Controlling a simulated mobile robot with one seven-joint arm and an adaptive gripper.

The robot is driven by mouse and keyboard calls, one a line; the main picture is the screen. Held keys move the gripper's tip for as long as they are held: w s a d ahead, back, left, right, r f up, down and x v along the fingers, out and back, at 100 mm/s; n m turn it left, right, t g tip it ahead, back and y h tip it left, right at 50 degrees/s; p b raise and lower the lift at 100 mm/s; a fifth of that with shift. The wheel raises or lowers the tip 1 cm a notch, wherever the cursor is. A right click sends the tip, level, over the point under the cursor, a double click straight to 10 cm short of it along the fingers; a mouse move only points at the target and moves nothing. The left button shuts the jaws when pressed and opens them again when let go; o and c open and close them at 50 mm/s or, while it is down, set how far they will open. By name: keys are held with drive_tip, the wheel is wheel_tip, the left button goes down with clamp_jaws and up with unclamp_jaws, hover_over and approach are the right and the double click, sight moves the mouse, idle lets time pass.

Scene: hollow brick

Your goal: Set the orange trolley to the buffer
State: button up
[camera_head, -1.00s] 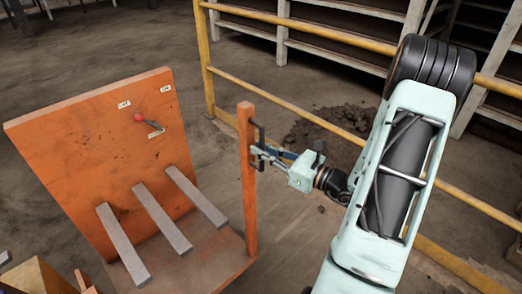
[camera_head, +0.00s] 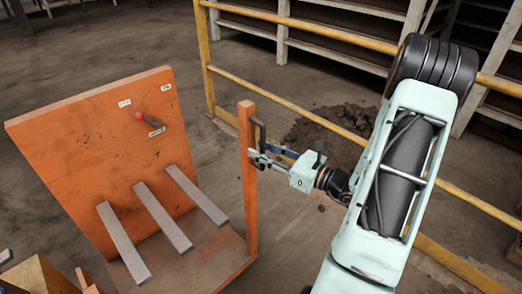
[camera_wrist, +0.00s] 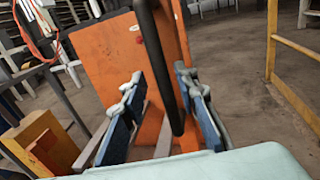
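The orange trolley (camera_head: 90,150) stands at the left in the head view, with a tall panel, a low base and an upright post (camera_head: 248,190). Several grey bars (camera_head: 160,217) rest across it. A black handle (camera_head: 261,133) is fixed to the post; in the wrist view the handle (camera_wrist: 163,62) runs between my fingers. My gripper (camera_head: 262,160) is at the post by the handle. In the wrist view its blue-padded fingers (camera_wrist: 163,108) stand apart on either side of the handle, with gaps visible. I cannot identify the buffer in these views.
A yellow railing (camera_head: 290,108) runs behind the trolley and to the right, with shelving (camera_head: 330,45) beyond it. A dark rubble heap (camera_head: 325,125) lies by the railing. Wooden blocks (camera_head: 35,277) are at the lower left. Bare floor lies between trolley and railing.

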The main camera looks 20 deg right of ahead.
drive_tip(key=v, duration=1.1)
drive_tip(key=shift+s, duration=0.25)
drive_tip(key=shift+d+f, duration=0.1)
drive_tip(key=shift+d, duration=0.05)
